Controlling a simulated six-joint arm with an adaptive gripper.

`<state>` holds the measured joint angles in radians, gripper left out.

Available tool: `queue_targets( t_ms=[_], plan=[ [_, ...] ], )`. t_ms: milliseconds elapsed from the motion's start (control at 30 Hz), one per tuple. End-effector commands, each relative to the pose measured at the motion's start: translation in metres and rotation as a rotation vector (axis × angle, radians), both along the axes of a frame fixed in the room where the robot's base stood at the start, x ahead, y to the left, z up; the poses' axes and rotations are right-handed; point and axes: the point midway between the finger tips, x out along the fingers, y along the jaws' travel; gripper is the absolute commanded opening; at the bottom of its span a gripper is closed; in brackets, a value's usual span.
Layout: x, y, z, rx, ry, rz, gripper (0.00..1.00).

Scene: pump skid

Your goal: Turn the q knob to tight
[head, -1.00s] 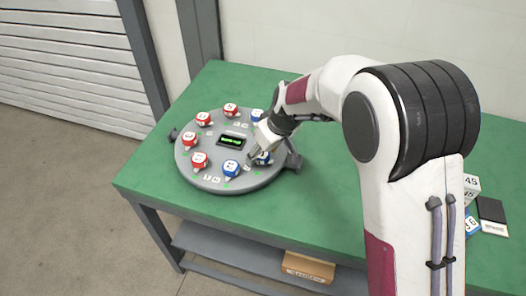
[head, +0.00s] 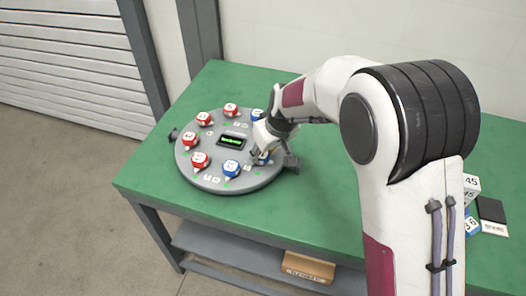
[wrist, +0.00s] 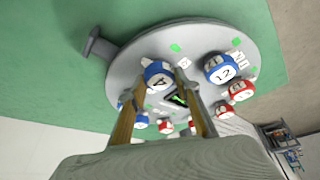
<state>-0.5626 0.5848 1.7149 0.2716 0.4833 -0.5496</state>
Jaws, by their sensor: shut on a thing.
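A round grey panel (head: 240,184) with a ring of red and blue knobs and a small lit display (head: 231,141) sits on the green table. My gripper (head: 263,153) is at the panel's right side, shut on a blue knob (wrist: 158,74). In the wrist view my gripper (wrist: 162,80) has one finger on each side of this knob. Its white top mark is partly visible, but I cannot read it surely as q. In the head view the gripper hides most of the knob.
Another blue knob (head: 231,169) stands close to the held one, with a red knob (head: 199,160) beyond it. A dark handle (wrist: 97,46) sticks out from the panel's rim. Labelled boxes (head: 471,186) and a dark pad (head: 491,209) lie at the table's right.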

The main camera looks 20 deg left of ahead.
Motion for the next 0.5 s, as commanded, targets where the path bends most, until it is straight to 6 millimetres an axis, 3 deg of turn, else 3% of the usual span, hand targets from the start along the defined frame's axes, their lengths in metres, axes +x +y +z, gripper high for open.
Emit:
queue_targets(
  t_ms=[500],
  plan=[
    [-0.0013, 0.001, 0.0001, -0.001, 0.0, -0.196, 0.1]
  ],
)
